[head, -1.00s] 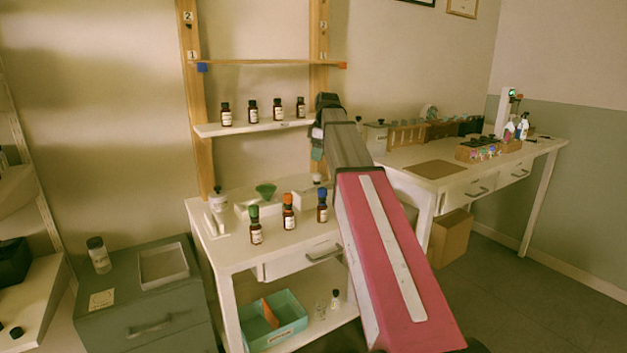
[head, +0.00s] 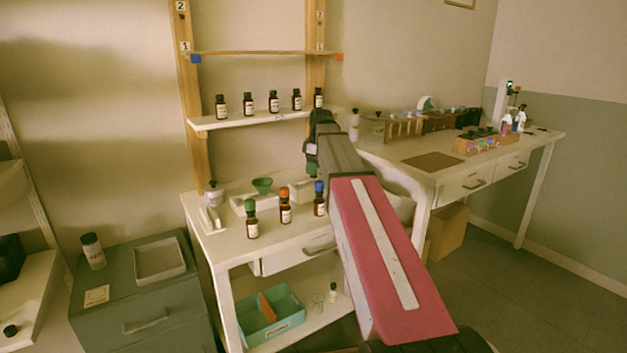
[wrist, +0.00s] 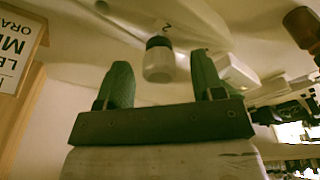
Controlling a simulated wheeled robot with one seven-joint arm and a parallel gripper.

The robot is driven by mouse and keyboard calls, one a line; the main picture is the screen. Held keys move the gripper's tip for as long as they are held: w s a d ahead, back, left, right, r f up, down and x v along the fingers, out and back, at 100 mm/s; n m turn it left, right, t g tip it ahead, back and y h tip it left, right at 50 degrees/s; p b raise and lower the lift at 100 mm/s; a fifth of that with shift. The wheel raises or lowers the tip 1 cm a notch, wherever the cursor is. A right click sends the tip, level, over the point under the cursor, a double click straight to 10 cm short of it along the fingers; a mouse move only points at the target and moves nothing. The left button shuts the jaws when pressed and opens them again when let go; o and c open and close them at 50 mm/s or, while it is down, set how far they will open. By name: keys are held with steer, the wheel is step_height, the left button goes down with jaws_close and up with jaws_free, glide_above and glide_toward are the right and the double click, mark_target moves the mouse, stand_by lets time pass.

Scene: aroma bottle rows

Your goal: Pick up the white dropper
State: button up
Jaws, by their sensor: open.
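In the wrist view a small whitish bottle with a dark cap (wrist: 159,60), which I take for the white dropper, shows between the two green fingers of my gripper (wrist: 162,74). The fingers are open, with a visible gap on each side of it. In the head view my gripper (head: 312,168) points down over the back right of the white table (head: 225,248). The whitish bottle is mostly hidden there behind my gripper and arm.
Brown bottles with green (head: 251,219), orange (head: 285,207) and blue (head: 319,199) caps stand left of my arm. A white shelf (head: 205,124) with several brown bottles is above.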

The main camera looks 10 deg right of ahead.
step_height(320, 180, down, 2)
steer(key=shift+a+f, duration=0.15)
steer(key=shift+f, duration=0.1)
steer(key=c, duration=0.7)
steer(key=shift+w, duration=0.1)
step_height(320, 180, up, 10)
steer(key=shift+r, duration=0.1)
stand_by(0.4)
